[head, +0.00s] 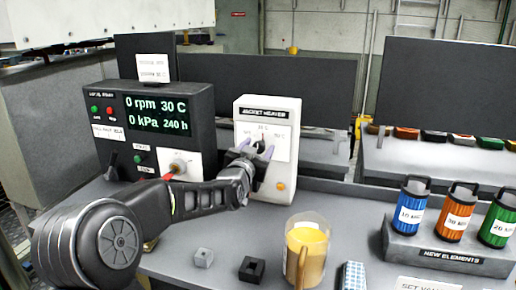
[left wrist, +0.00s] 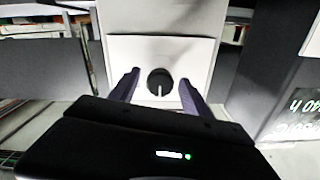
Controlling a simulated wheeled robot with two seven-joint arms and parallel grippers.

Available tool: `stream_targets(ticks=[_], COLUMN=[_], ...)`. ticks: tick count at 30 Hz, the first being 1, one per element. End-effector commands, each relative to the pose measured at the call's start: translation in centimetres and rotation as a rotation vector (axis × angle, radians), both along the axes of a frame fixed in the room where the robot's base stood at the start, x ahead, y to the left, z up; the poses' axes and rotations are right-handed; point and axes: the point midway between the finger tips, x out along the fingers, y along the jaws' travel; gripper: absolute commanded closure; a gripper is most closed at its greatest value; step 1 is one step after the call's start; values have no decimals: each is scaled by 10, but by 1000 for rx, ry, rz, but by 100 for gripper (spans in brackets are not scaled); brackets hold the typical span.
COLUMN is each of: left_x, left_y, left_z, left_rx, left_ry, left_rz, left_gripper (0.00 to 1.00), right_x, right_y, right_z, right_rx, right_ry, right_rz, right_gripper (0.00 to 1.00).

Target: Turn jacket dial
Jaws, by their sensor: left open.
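The white jacket heater box (head: 284,112) stands upright on the bench, with a scale plate marked 35 C on its front. Its dark round dial (left wrist: 160,82) shows in the left wrist view with a pale pointer line aimed down in that picture. In the head view the dial is largely hidden by my gripper. My left gripper (head: 258,149) is open in front of the plate. In the left wrist view its two purple-grey fingers (left wrist: 159,90) stand on either side of the dial, with visible gaps. Whether the fingertips touch the plate cannot be told. My right gripper is not in view.
A dark control panel (head: 205,103) with a green display and a valve knob (head: 178,166) stands left of the heater. In front are a jug of yellow liquid (head: 306,250) and small blocks (head: 252,269). A rack of coloured elements (head: 430,248) stands right.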

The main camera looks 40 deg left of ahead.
Motion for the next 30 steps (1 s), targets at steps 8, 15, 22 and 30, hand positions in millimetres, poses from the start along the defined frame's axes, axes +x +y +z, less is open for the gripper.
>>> stream_targets(ticks=[8,15,22,30], left_x=[0,0,0,0], left_y=[0,0,0,0], left_z=[0,0,0,-1], left_rx=[0,0,0,-2], left_ry=[0,0,1,0], left_rz=[0,0,0,-1], left_gripper=[55,75,93,100], right_x=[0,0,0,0], right_y=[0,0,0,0], right_z=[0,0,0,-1], right_rx=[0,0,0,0], right_ry=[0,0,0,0], right_rz=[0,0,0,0], right_gripper=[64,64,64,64])
